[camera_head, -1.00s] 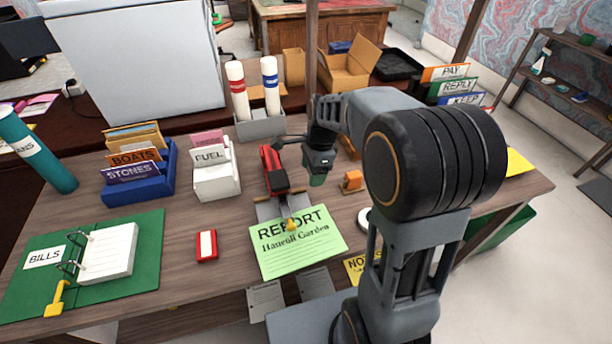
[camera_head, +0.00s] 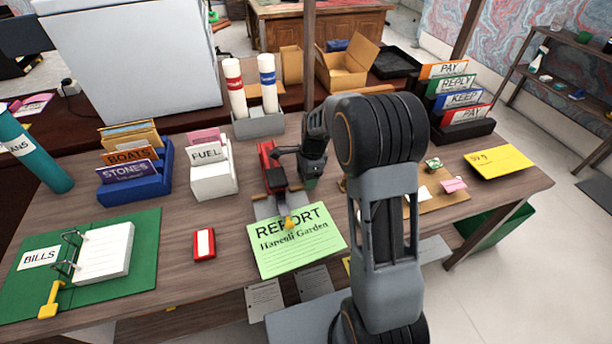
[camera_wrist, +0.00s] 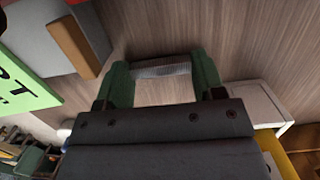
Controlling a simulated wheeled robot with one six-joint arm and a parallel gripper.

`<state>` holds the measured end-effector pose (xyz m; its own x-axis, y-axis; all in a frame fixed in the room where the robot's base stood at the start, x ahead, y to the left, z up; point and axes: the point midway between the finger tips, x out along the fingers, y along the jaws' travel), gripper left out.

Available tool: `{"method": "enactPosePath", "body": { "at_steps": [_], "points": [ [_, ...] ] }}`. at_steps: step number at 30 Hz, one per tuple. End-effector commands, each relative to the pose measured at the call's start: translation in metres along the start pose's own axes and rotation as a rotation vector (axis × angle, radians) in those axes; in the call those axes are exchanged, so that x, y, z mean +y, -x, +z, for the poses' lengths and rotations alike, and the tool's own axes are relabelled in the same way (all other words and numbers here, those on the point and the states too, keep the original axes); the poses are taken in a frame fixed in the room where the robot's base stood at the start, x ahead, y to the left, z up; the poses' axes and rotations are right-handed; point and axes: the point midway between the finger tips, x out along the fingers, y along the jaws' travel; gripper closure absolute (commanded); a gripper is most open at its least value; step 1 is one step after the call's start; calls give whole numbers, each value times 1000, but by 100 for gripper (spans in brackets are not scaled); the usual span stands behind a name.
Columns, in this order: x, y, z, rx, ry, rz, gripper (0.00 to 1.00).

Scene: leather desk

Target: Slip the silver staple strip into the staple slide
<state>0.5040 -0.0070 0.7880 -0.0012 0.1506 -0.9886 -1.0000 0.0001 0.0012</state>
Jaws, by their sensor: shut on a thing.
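My gripper (camera_wrist: 164,82) is shut on the silver staple strip (camera_wrist: 163,70), which spans between its green fingertips in the wrist view. In the head view my gripper (camera_head: 311,182) is just right of the red stapler (camera_head: 270,165), and the strip cannot be made out there. The stapler stands on the desk with a grey base (camera_head: 266,210) toward the green report sheet (camera_head: 296,243). A grey piece with a brown-orange bar (camera_wrist: 75,45) shows at upper left in the wrist view, apart from the strip. I cannot make out the staple slide clearly.
A white file box (camera_head: 214,178) and a small red-and-white box (camera_head: 204,244) stand left of the stapler. A grey holder (camera_head: 259,124) with two white tubes is behind it. A cork board (camera_head: 436,203) lies right of my arm. Bare desk lies beneath the strip.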

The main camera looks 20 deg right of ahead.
Motion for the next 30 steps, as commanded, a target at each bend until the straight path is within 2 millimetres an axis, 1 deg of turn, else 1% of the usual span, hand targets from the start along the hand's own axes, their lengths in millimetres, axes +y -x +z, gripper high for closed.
{"method": "enactPosePath", "body": {
  "at_steps": [6,11,12,14,20,23,26,30],
  "points": [
    [0,1,0,0,0,-1,60],
    [0,-4,0,0,0,-1,60],
    [0,-3,0,0,0,-1,34],
    [0,-3,0,0,0,-1,28],
    [0,-3,0,0,0,-1,27],
    [0,1,0,0,0,-1,27],
    [-1,11,0,0,1,-3,27],
    [-1,36,0,1,1,-6,27]
  ]
}}
